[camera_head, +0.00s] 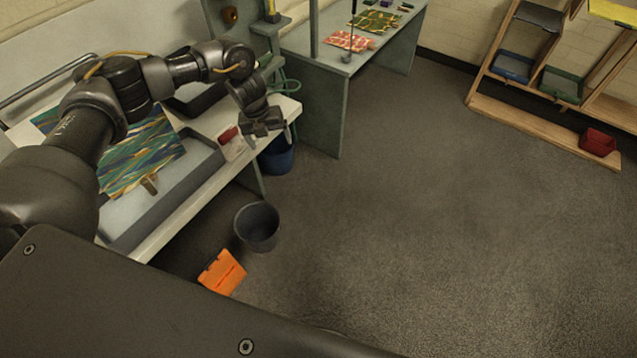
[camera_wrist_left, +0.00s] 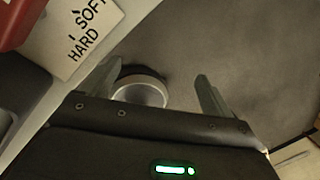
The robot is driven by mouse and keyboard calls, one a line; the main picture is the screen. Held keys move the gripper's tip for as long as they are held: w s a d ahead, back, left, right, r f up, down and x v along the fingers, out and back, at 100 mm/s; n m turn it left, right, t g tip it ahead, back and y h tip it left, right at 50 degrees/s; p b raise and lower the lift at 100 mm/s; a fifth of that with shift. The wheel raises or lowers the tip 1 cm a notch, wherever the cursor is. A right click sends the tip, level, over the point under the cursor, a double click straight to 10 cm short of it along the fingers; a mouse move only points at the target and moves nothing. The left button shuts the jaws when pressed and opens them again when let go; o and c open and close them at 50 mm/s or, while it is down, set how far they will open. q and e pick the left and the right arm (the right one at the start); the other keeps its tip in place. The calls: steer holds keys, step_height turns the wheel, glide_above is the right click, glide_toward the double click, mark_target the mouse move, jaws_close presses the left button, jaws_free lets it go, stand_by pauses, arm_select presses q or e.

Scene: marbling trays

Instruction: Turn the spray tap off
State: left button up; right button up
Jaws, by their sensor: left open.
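A red part (camera_head: 228,134) sits at the right end of the bench by a white plate (camera_head: 235,148). The left wrist view shows a red part (camera_wrist_left: 14,20) and the plate marked SOFT and HARD (camera_wrist_left: 85,35). On the upright panel behind are an orange-brown round knob (camera_head: 230,15) and a green hose (camera_head: 286,86); I cannot tell which part is the spray tap. My left gripper (camera_head: 267,128) is open and empty, just right of the plate, pointing down past the bench edge. Its fingers (camera_wrist_left: 148,86) are apart in the left wrist view. My right gripper is not seen.
A blue bucket (camera_head: 278,160), a dark bin (camera_head: 257,228) and an orange object (camera_head: 222,272) are on the floor. The floor to the right is clear, up to the wooden rack (camera_head: 530,124).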

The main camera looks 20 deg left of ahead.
arm_select(q)
steer(key=s+d+f+n+t+h, duration=0.1)
steer(key=d+f+n+h, duration=0.3)
steer(key=d+f, duration=0.8)
steer(key=s+d, duration=0.1)
steer(key=d, duration=0.2)
steer(key=shift+d+f+n+b, duration=0.2)
steer(key=shift+f+n+b, duration=0.1)
steer(key=shift+n, duration=0.1)
